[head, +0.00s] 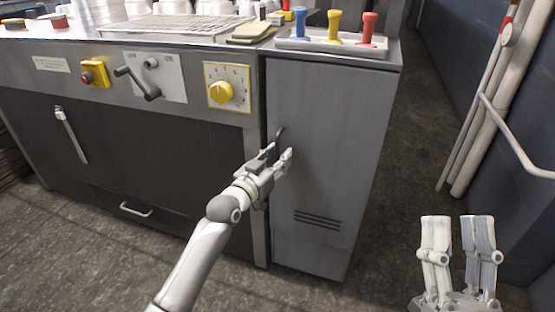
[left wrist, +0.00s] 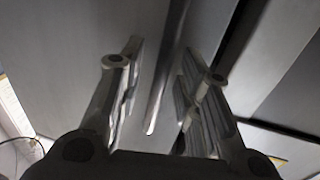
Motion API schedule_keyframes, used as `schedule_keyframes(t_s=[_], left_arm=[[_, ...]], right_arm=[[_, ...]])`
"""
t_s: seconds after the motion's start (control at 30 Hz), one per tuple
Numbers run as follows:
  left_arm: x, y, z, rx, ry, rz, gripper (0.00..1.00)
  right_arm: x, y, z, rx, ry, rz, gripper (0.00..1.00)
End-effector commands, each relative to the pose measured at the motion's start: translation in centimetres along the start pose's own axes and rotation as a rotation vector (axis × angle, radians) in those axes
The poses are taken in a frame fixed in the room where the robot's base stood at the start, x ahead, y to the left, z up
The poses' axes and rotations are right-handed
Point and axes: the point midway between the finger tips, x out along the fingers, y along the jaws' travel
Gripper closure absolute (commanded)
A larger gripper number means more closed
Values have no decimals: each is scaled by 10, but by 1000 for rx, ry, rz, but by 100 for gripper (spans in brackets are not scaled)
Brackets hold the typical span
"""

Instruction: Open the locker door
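The locker (head: 335,130) is a narrow grey cabinet with vent slots low on its front. Its door looks shut. A slim handle (head: 280,132) stands on the left part of the door. My left gripper (head: 279,156) is at this handle, in front of the door. In the left wrist view, the handle (left wrist: 157,108) runs between the two spread fingers, with a gap on each side; the left gripper (left wrist: 160,85) is open and not visibly gripping it. My right gripper (head: 458,220) is at the lower right, empty, fingers apart, away from the locker.
A tray (head: 340,46) with colored-handled tools stands on the locker top. Left of the locker is a wide machine with a yellow dial (head: 221,92) and a crank (head: 138,83). White pipes (head: 485,110) stand along the right wall. The floor (head: 405,150) right of the locker is clear.

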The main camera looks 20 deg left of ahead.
Motion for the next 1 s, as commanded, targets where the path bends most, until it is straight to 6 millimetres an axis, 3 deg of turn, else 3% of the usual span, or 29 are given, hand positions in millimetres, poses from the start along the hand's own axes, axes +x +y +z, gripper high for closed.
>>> schedule_keyframes(t_s=[0.27,0.5,1.0], left_arm=[[0,0,0,0,-1,0,69],[0,0,0,0,-1,0,100],[-1,0,0,0,-2,-3,100]], right_arm=[[0,0,-1,0,4,0,60],[0,0,0,0,3,0,60],[2,0,2,-1,-17,1,60]])
